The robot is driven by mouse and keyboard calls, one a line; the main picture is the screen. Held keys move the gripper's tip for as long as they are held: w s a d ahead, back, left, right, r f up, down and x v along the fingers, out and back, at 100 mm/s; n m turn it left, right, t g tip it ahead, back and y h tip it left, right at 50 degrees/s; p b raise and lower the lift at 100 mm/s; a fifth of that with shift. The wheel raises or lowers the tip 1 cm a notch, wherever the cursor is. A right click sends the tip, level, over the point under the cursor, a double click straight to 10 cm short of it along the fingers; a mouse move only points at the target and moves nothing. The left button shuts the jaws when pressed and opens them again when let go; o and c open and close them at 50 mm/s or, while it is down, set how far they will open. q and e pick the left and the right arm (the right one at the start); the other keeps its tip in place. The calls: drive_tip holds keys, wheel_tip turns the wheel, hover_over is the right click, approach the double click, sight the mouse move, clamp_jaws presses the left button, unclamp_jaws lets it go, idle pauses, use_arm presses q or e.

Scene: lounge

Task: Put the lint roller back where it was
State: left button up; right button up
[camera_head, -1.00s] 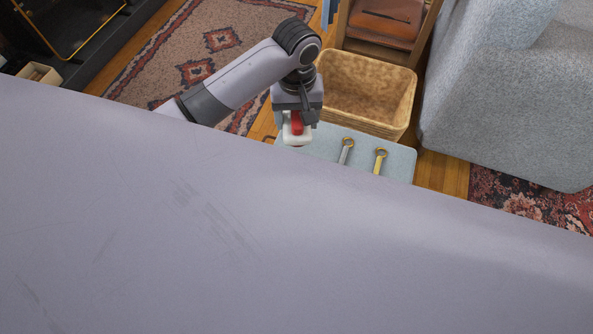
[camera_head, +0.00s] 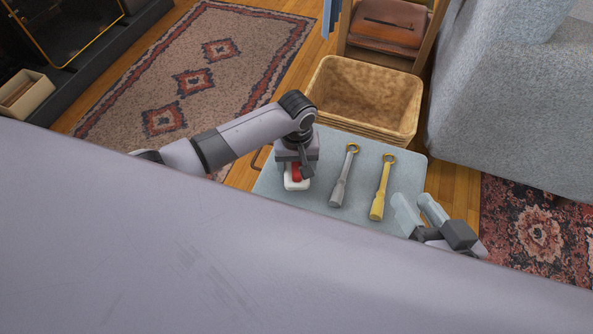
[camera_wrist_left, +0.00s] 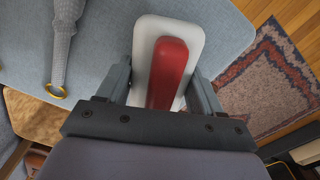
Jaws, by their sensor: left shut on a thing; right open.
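My left gripper (camera_head: 295,168) is shut on a white, rounded piece with a red handle, which I take to be the lint roller (camera_head: 296,184). In the left wrist view the lint roller (camera_wrist_left: 146,45) sits between the two fingers. It is over the left part of a small light blue-grey table (camera_head: 272,185); I cannot tell whether it touches the top. My right gripper (camera_head: 418,212) is open and empty at the table's front right corner.
A grey tool with a ring end (camera_head: 344,178) and a yellow one (camera_head: 382,188) lie on the table, right of the left gripper. A wicker basket (camera_head: 365,88) stands behind. A grey armchair (camera_head: 500,110) is at right. Bare tabletop lies between the tools.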

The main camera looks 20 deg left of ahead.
use_arm(q)
drive_tip(key=shift+f, duration=0.8)
drive_tip(key=shift+r, duration=0.1)
use_arm(e)
drive_tip(key=shift+d, duration=0.3)
drive_tip(key=shift+f, duration=0.1)
use_arm(q)
drive_tip(key=o, duration=1)
drive_tip(key=shift+f, duration=0.2)
